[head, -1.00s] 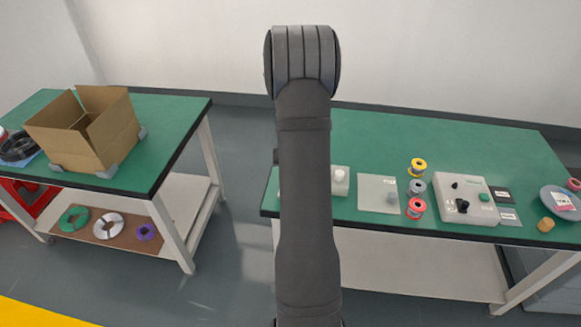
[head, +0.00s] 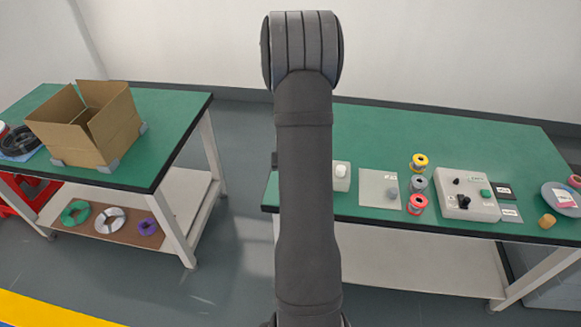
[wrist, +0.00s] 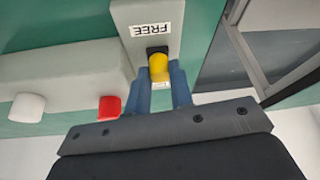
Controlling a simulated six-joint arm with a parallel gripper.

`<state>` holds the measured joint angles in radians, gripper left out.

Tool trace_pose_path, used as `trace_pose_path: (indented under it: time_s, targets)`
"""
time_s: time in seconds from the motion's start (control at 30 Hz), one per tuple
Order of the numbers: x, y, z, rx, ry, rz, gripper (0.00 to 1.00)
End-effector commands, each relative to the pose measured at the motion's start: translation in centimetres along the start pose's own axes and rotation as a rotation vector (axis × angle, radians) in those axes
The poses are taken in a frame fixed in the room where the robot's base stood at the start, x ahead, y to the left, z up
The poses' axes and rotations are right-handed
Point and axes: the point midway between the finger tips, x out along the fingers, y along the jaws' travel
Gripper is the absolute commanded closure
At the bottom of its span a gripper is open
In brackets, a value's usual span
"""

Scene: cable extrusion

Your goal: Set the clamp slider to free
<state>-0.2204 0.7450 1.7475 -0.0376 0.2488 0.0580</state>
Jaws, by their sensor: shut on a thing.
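In the wrist view the clamp slider shows as a yellow knob (wrist: 158,66) on a dark stem, on a pale grey housing (wrist: 126,14). The knob is beside the white FREE label (wrist: 152,30), which reads upside down. My gripper (wrist: 161,82) has its blue fingers on both sides of the yellow knob and is shut on it. Part of the housing below the knob is hidden by the knob and fingers. In the head view my arm hides the gripper and the slider.
A grey box with a white button (wrist: 28,107) and a red button (wrist: 110,107) stands left of the slider. The green table's edge is close on the right. In the head view, wire spools (head: 417,184) and a control box (head: 467,188) stand farther right.

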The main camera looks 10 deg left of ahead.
Motion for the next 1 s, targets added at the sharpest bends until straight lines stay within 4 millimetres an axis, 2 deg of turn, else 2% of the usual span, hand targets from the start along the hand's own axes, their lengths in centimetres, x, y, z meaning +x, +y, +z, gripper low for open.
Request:
trace_pose_path:
  time_s: [0.17, 0.2, 0.23, 0.5, 0.67, 1.0]
  targets:
    - [0.0, -0.1, 0.5, -0.001, -0.014, 0.000, 1.00]
    - [0.0, -0.1, 0.6, -0.001, -0.015, 0.000, 0.72]
    - [0.0, -0.1, 0.6, -0.001, -0.015, 0.000, 0.70]
    - [-0.1, -0.1, 0.4, -0.001, -0.010, 0.000, 0.70]
    - [-1.0, -0.1, 0.2, -0.001, -0.008, 0.000, 0.70]
    - [-6.5, -0.1, 0.2, -0.001, -0.006, -0.001, 0.70]
